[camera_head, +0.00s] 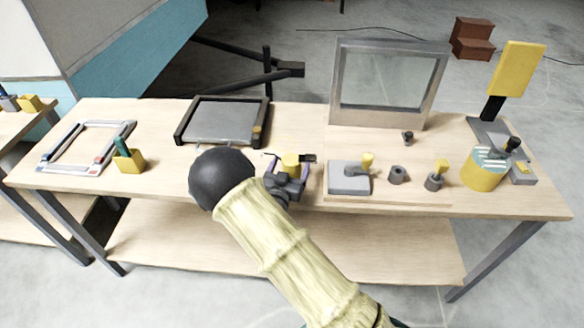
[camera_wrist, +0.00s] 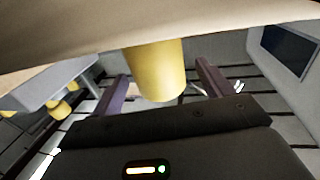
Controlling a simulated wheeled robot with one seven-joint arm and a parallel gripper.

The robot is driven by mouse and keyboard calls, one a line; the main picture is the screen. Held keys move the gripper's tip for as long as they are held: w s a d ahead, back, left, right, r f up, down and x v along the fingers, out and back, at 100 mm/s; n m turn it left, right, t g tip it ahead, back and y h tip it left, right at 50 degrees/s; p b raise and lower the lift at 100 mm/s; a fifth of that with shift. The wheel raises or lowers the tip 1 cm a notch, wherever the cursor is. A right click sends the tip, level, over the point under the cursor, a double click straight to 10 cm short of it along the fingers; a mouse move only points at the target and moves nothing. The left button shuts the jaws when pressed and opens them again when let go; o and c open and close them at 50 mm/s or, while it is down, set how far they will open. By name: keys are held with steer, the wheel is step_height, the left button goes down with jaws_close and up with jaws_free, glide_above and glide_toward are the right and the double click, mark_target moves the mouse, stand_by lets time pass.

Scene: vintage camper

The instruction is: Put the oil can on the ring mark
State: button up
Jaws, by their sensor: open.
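A yellow cylindrical object, which looks like the oil can (camera_head: 291,160), stands near the front edge of the workbench, with a dark part at its right. In the wrist view the yellow body (camera_wrist: 158,72) shows between the two fingers. My gripper (camera_head: 285,178) is open around it, with a gap visible beside the body at each finger in the wrist view (camera_wrist: 160,90). My arm hides part of the bench front. I cannot make out the ring mark in either view.
The wooden workbench (camera_head: 300,130) holds a black-framed tray (camera_head: 222,122) and an open frame (camera_head: 88,147) at left, with a yellow holder (camera_head: 129,160). At right are a grey block (camera_head: 349,178), small knobbed parts, a yellow drum (camera_head: 482,172) and an upright framed panel (camera_head: 388,82).

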steer(key=shift+c, duration=0.2)
steer(key=c, duration=1.2)
steer(key=shift+r, duration=0.5)
step_height(320, 180, up, 9)
steer(key=shift+r+b, duration=0.1)
steer(key=shift+b, duration=0.25)
steer(key=shift+w, duration=0.1)
